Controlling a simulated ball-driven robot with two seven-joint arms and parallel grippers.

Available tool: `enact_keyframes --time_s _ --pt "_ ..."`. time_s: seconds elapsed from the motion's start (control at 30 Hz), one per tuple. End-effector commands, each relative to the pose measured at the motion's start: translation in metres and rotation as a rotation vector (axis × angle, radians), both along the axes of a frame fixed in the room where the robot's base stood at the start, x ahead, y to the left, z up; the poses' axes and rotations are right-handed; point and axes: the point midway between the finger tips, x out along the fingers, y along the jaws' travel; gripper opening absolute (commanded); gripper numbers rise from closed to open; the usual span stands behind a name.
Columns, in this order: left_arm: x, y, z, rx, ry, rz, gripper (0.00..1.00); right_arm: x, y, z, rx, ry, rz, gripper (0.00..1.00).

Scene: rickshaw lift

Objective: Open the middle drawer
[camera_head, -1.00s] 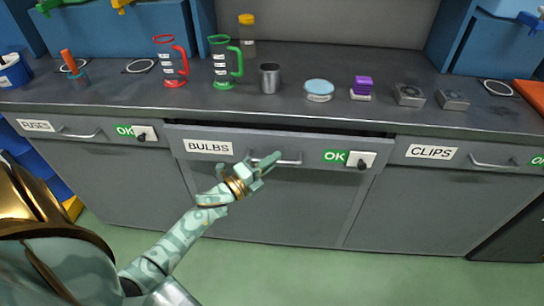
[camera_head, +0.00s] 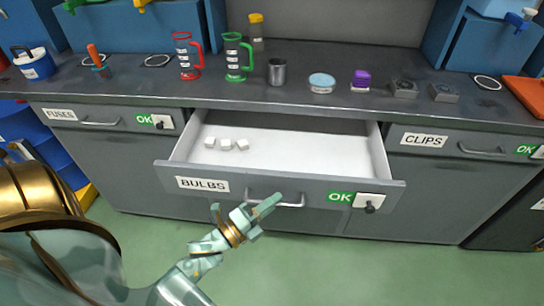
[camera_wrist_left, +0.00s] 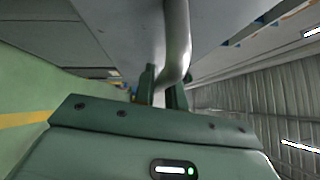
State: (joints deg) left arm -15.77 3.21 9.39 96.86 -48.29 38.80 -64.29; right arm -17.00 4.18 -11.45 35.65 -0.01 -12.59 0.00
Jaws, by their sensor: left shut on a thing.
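The middle drawer (camera_head: 290,193), labelled BULBS, is pulled well out from the counter, and its white inside shows. Several small white blocks (camera_head: 226,144) lie in its left part. My left gripper (camera_head: 262,204) is at the left part of the drawer's bar handle (camera_head: 290,204). In the left wrist view the fingers (camera_wrist_left: 161,85) are shut on the handle (camera_wrist_left: 178,40), one on each side of the bar. My right gripper is not in view.
The FUSES drawer (camera_head: 90,118) on the left and the CLIPS drawer (camera_head: 440,142) on the right are shut. The countertop holds a red jug (camera_head: 186,55), a green jug (camera_head: 236,57) and a metal cup (camera_head: 277,72). Green floor (camera_head: 330,270) is clear in front.

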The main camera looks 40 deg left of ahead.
Motion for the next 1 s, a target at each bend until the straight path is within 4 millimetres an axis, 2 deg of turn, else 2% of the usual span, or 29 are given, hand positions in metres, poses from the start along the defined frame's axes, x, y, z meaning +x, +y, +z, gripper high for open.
enact_keyframes --time_s 0.27,0.3,0.37,0.83,1.0 --pt "0.0 0.0 -0.001 -0.001 0.002 0.0 0.0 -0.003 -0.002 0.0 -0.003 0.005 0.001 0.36" --pt "0.0 0.0 -0.001 -0.001 0.002 0.0 0.21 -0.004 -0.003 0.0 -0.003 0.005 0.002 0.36" --pt "0.0 0.0 -0.001 -0.001 0.002 0.0 0.34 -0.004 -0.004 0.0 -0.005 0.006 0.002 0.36" --pt "-0.003 0.001 -0.001 -0.001 0.002 0.0 0.34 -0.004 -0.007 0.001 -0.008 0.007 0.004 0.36" --pt "-0.026 0.007 -0.005 -0.001 0.006 0.002 0.34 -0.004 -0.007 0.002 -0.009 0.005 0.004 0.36"
